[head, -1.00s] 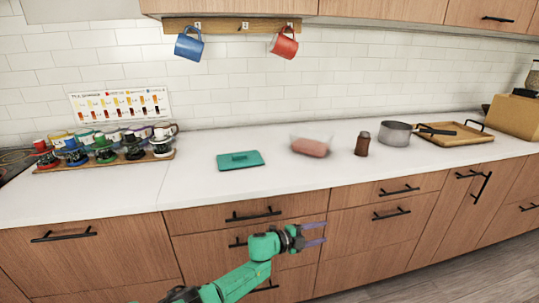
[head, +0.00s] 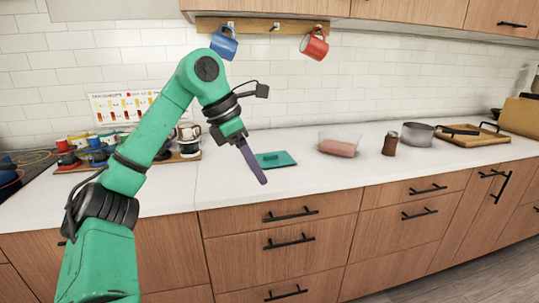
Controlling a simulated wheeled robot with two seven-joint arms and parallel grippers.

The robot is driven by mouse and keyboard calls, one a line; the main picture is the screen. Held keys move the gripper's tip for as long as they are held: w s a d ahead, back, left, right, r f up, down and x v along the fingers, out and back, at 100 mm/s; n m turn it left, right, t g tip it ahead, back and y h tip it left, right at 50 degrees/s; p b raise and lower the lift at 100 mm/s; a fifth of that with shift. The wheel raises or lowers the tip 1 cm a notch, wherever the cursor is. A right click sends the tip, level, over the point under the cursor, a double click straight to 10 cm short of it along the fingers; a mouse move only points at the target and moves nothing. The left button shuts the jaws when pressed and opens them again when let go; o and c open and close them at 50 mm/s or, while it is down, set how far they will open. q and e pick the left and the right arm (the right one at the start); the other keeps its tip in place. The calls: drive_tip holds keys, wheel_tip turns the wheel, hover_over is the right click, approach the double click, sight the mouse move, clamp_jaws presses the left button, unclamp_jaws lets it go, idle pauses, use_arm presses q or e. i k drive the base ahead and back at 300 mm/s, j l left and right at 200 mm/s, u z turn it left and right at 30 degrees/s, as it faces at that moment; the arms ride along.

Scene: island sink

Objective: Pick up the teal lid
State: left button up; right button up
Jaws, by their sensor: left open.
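The teal lid (head: 279,159) lies flat on the white counter, left of the clear container. It is a flat rectangle with a raised grip, and its left end is partly hidden behind my gripper. My left gripper (head: 264,182) comes down from the raised arm, its purple fingers pointing down and to the right. The fingers overlap the lid's left edge in the picture, nearer to me, and I see no contact with it. The gripper is open and holds nothing, though the fingers line up and look like one. My right gripper is not in view.
A clear container with pink contents (head: 338,147), a brown shaker (head: 390,144), a grey pot (head: 418,133) and a wooden tray (head: 470,139) stand to the right. Blue (head: 224,44) and red (head: 314,45) mugs hang above.

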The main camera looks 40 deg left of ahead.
sight(267, 160)
drive_tip(key=i+j, duration=0.6)
drive_tip(key=j, duration=0.2)
drive_tip(key=i+j, duration=0.25)
drive_tip(key=j, duration=0.15)
